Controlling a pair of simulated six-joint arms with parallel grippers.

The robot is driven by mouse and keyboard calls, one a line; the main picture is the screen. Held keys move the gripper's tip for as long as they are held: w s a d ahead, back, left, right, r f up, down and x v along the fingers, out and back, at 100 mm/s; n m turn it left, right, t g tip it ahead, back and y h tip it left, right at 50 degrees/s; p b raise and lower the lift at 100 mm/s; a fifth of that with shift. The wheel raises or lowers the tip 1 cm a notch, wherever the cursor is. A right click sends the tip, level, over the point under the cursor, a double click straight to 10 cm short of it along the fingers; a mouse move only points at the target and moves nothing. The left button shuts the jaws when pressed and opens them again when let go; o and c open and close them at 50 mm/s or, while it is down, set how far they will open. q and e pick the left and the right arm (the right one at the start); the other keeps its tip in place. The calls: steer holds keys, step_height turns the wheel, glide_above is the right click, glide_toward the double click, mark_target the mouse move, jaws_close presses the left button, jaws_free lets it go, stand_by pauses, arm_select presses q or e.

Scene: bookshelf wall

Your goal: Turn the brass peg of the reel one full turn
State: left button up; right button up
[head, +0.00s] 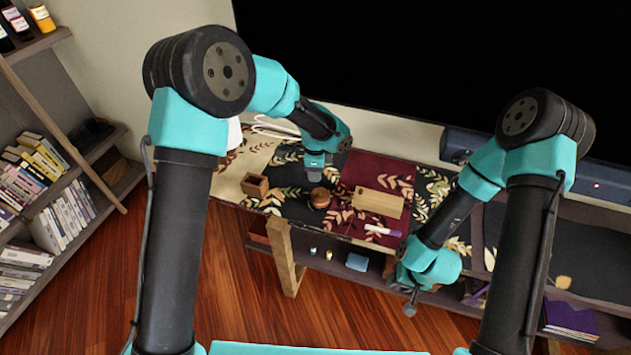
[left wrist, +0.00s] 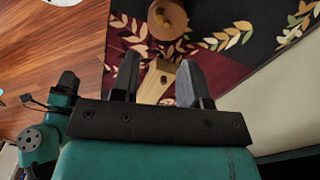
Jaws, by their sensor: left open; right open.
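The reel (head: 320,198) is a round brown wooden piece on the patterned cloth in the head view. It also shows at the top edge of the left wrist view (left wrist: 172,22), partly cut off. A small brass-coloured spot on its top (left wrist: 158,14) looks like the peg. My left gripper (head: 314,184) is just behind and above the reel in the head view. Its fingers (left wrist: 160,62) are apart and hold nothing, with the reel beyond the tips. My right gripper (head: 409,304) is open and empty, low at the front of the shelf, away from the reel.
A light wooden block (head: 378,203) lies right of the reel and shows beneath my left fingers (left wrist: 156,86). A small brown box (head: 255,185) stands to the left. A white-and-purple marker (head: 383,230) lies near the front edge. A black screen (head: 430,70) rises behind.

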arm_select(q)
step_height(320, 180, up, 6)
steer(key=shift+r, duration=0.1)
stand_by(0.7)
